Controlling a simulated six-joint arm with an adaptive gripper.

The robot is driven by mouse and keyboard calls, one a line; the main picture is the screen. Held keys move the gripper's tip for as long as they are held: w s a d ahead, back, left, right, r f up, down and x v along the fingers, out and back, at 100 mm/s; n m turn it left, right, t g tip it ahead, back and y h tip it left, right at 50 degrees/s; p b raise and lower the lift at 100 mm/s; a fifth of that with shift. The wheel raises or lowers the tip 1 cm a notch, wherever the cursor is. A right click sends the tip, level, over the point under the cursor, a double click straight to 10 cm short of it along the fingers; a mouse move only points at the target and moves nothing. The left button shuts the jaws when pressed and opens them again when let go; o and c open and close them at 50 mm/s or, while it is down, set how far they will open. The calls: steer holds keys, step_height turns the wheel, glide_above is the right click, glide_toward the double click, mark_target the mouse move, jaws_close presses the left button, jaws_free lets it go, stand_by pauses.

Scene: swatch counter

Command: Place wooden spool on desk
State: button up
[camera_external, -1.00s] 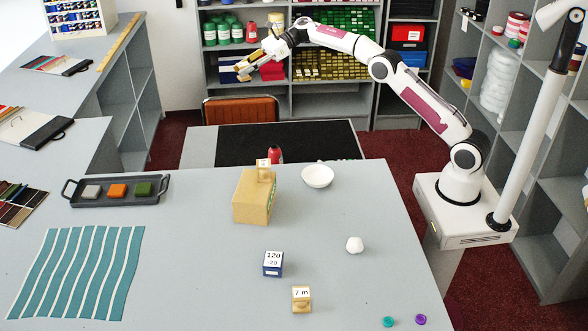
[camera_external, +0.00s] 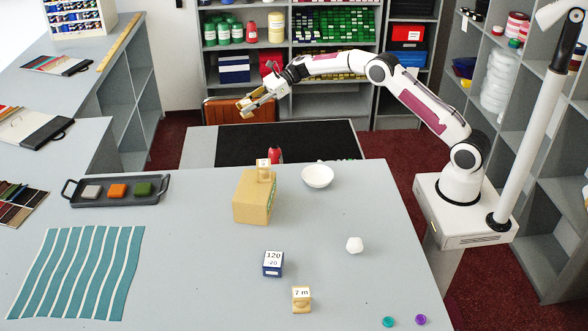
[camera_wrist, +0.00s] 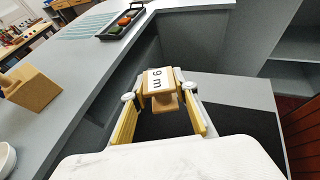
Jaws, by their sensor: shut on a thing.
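In the outside view the held spool is small and partly hidden by the fingers. A similar wooden spool (camera_external: 264,174) stands on a tan box (camera_external: 250,199) on the desk. Another, labelled "7 m" (camera_external: 301,303), stands near the front of the desk.
On the desk are a white bowl (camera_external: 317,177), a red item (camera_external: 275,155), a blue "120" block (camera_external: 272,267), a white faceted piece (camera_external: 354,245), a dark tray (camera_external: 79,199) and striped cloth (camera_external: 75,275). Free room lies between cloth and box.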

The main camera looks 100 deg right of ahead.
step_height(320, 180, down, 12)
steer(key=shift+f, duration=0.2)
steer(key=shift+f, duration=0.1)
steer(key=shift+f, duration=3)
steer(key=shift+f, duration=0.1)
steer(key=shift+f, duration=1.8)
steer(key=shift+f, duration=0.15)
steer(key=o, duration=1.1)
steer(key=shift+c, duration=0.2)
steer(key=shift+o, duration=0.2)
steer(key=shift+r, duration=0.2)
